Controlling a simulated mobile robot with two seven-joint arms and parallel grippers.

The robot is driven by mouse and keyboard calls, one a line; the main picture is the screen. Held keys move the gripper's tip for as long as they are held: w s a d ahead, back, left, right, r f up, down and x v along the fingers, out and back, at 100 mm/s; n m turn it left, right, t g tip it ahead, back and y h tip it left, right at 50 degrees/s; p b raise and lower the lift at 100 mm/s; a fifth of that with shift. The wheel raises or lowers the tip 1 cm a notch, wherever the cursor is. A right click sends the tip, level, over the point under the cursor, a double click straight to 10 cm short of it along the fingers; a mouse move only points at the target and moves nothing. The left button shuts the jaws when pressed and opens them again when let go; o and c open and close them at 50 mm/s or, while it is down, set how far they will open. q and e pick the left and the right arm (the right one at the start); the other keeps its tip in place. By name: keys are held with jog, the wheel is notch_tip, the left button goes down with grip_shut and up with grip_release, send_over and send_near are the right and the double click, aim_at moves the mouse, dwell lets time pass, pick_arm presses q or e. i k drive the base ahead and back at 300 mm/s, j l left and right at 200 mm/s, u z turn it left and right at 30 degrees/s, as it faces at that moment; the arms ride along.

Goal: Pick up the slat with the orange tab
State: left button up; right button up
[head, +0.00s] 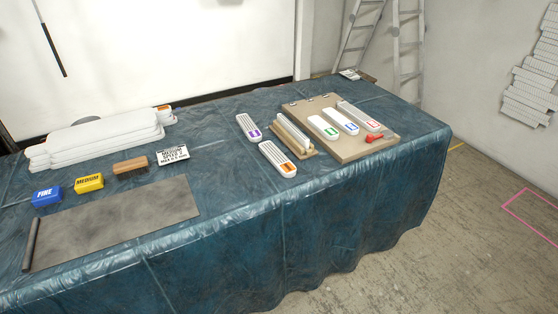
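A short white slat with an orange tab (276,157) lies on the blue cloth near the table's front edge. Its orange tab is at the end nearer the front. A white slat with a purple tab (247,127) lies behind it and to the left. At its right is a tan holder (305,153) with white slats standing on edge. A wooden board (376,147) farther right bears white slats with a green tab (323,127), a blue tab (342,121) and a red tab (359,116). Neither gripper is in view.
A stack of long white pieces (95,138) lies at the back left, with an orange patch at its right end. Blue (46,196), yellow (89,182) and brown (130,165) blocks sit before it. A grey sheet (120,222) covers the front left. A red item (374,138) lies on the board.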

aim_at(286, 169)
jog(key=i+l+u, duration=0.1)
jog(key=u, duration=0.35)
jog(key=l+u, duration=0.2)
jog(key=u, duration=0.3)
jog(key=i+l+u, duration=0.1)
jog(key=u, duration=0.35)
jog(key=l+u, duration=0.25)
jog(key=l, duration=0.25)
jog(key=k+l+u, duration=0.1)
jog(key=l+u, duration=0.15)
jog(key=l, duration=0.2)
jog(key=k+l+u, duration=0.1)
jog(key=l, duration=0.35)
jog(key=l+u, duration=0.1)
jog(key=l, duration=0.4)
jog(key=k, duration=0.05)
